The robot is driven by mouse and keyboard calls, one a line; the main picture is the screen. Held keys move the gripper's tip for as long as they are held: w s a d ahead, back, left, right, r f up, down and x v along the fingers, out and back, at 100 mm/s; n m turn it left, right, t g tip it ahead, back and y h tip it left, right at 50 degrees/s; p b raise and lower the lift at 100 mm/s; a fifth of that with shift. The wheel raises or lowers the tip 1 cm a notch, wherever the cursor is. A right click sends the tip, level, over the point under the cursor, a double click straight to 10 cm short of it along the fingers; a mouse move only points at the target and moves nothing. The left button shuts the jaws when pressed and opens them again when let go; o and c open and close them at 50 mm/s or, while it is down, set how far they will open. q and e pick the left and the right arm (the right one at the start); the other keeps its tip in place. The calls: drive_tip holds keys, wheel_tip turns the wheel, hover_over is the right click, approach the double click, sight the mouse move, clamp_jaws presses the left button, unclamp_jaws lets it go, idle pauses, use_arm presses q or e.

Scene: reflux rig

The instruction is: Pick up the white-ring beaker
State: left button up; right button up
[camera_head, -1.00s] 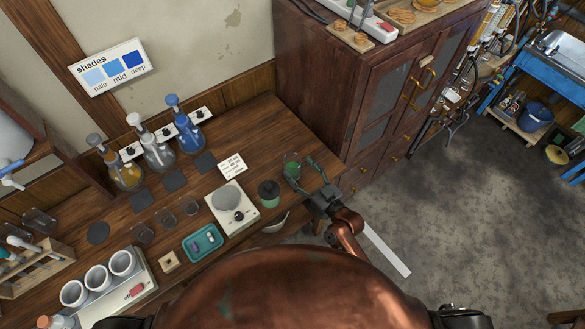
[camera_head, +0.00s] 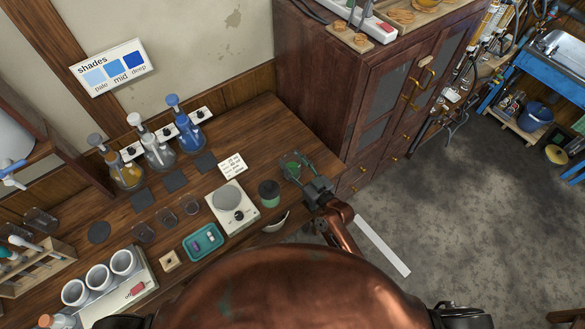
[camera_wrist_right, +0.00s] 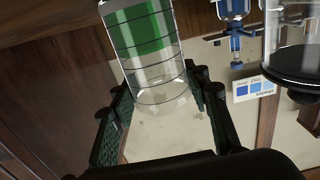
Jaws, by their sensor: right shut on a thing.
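My right gripper (camera_head: 298,172) is over the right end of the wooden bench, with its fingers closed around a clear glass beaker (camera_head: 291,165) that shows green inside. In the right wrist view the beaker (camera_wrist_right: 150,55) sits between the two fingers, with dark graduation lines and a green band. A white ring is not clearly visible on it. Whether its base touches the bench is hard to tell. A second vessel with a dark top and green side (camera_head: 268,191) stands just left of the gripper. My left gripper is not in view.
A white scale-like device (camera_head: 232,207), a teal tray (camera_head: 203,242) and a small white card (camera_head: 231,166) lie to the left. Stoppered flasks (camera_head: 157,150) stand at the back. A tall dark cabinet (camera_head: 365,100) rises just right of the bench.

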drive_tip(key=c, duration=0.6)
drive_tip(key=shift+r, duration=0.25)
drive_tip(key=shift+r+p, duration=0.3)
drive_tip(key=shift+r, duration=0.85)
drive_tip(key=s+a+r+p, duration=0.2)
drive_tip(key=s+r+p, duration=0.4)
drive_tip(key=s+r, duration=0.7)
wheel_tip(320, 180, up, 2)
drive_tip(key=shift+s+a+r+p, duration=0.15)
drive_tip(key=shift+s+a+p, duration=0.1)
drive_tip(key=shift+s+p, duration=0.15)
